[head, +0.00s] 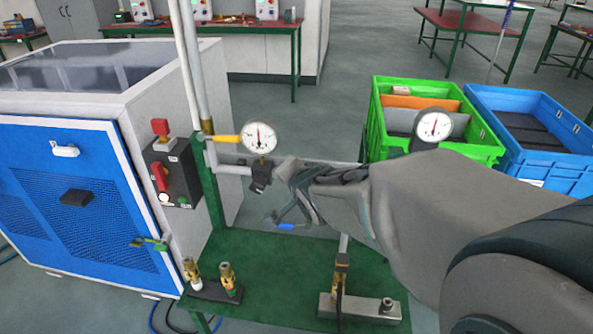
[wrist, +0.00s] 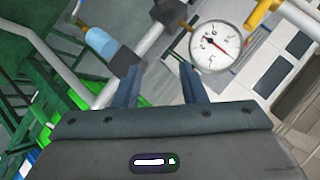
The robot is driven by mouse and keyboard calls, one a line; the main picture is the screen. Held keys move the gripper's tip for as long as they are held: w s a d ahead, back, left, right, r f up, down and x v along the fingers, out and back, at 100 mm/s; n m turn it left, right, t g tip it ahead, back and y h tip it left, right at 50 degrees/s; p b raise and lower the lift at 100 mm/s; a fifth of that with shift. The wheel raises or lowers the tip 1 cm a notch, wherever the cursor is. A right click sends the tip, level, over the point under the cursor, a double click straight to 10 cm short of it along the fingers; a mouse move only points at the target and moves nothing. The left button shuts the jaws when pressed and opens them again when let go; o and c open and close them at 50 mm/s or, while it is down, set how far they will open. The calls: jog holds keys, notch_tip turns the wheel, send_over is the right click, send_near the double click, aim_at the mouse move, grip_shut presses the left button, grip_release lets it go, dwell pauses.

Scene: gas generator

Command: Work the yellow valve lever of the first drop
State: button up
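Part of the yellow lever shows at the top right of the wrist view (wrist: 264,12), right of the same gauge (wrist: 215,45). My gripper (wrist: 158,72) is open, with a clear gap between its two dark fingers and nothing in it. In the head view my gripper (head: 285,190) is right of and below the yellow lever, apart from it, close to the horizontal pipe.
A blue lever (head: 286,226) hangs below my gripper. A second gauge (head: 433,126) stands behind my arm. The white and blue machine (head: 70,190) with a red switch (head: 160,177) is at left. Green (head: 395,150) and blue (head: 560,165) crates stand at right.

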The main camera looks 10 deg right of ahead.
jog(key=s+d+f+n+g+h, duration=0.1)
jog(key=s+d+n+g, duration=0.1)
jog(key=s, duration=0.3)
jog(key=shift+d+f+n+g+h, duration=0.3)
jog(key=shift+d+f+g, duration=0.1)
jog(key=shift+d, duration=0.25)
